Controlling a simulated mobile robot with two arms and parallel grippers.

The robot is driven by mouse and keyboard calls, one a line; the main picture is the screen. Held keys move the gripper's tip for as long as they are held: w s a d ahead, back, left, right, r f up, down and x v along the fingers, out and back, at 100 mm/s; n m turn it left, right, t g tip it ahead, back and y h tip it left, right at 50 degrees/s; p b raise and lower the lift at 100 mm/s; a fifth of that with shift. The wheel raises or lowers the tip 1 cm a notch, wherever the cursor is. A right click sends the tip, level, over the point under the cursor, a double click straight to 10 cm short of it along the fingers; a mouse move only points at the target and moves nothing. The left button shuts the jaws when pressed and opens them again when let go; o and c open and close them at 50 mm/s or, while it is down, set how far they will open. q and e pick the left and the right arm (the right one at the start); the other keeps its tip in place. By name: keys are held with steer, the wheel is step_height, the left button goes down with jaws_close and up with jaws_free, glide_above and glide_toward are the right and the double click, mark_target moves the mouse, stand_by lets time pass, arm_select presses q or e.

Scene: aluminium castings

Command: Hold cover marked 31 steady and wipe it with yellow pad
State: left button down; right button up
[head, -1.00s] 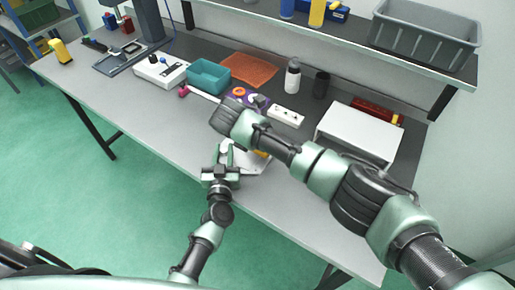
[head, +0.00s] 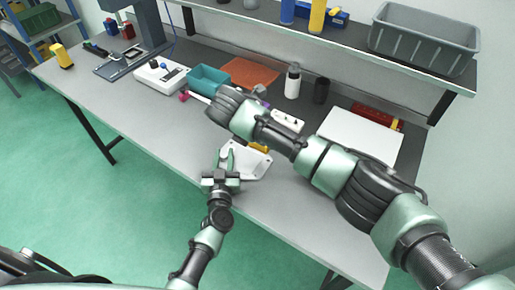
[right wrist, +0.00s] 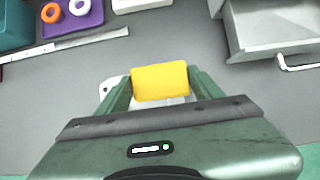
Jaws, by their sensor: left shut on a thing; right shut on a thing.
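The cover is a pale, flat plate (head: 254,165) near the front edge of the table, partly hidden by my right arm. No mark on it is readable. My left gripper (head: 226,152) is shut on its left side. The yellow pad (head: 259,147) shows just under my right arm, at the cover's far side. In the right wrist view the pad (right wrist: 160,80) sits between the fingers of my right gripper (right wrist: 160,88), which is shut on it. A pale corner of the cover (right wrist: 107,84) shows beside the fingers. I cannot tell whether the pad touches the cover.
A white box (head: 360,136) is to the right. A shelf with a grey crate (head: 424,40) overhangs the back. The table's front left is clear.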

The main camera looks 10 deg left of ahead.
arm_select(q)
steer(key=c, duration=1.1)
jaws_free()
steer(key=shift+o, duration=0.2)
steer(key=v, duration=1.2)
steer(key=shift+f, duration=0.1)
steer(key=shift+s, duration=0.1)
